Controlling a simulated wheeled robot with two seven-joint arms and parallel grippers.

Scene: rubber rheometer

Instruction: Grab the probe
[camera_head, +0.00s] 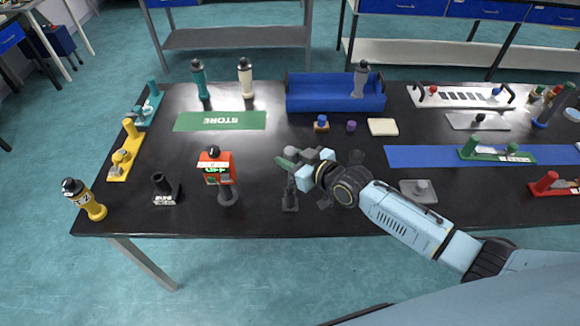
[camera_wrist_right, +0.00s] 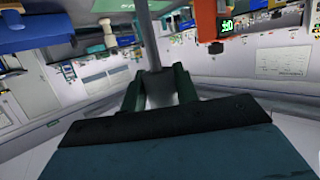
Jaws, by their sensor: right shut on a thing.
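My right gripper (camera_head: 291,162) reaches in from the right over the middle of the black table, with its green fingers near the top of a dark upright piece on a small black base (camera_head: 290,206). In the right wrist view the green fingers (camera_wrist_right: 158,92) are closed around a thin grey rod, the probe (camera_wrist_right: 149,42), which runs up between them. In the head view the probe is mostly hidden by the gripper, and I cannot tell whether it still touches the base. My left gripper is not in view.
A red device with a green display (camera_head: 216,170) stands just left of the gripper. A green STORE mat (camera_head: 220,121) and a blue bin (camera_head: 335,104) lie behind. A grey block (camera_head: 418,197) sits beneath my right forearm.

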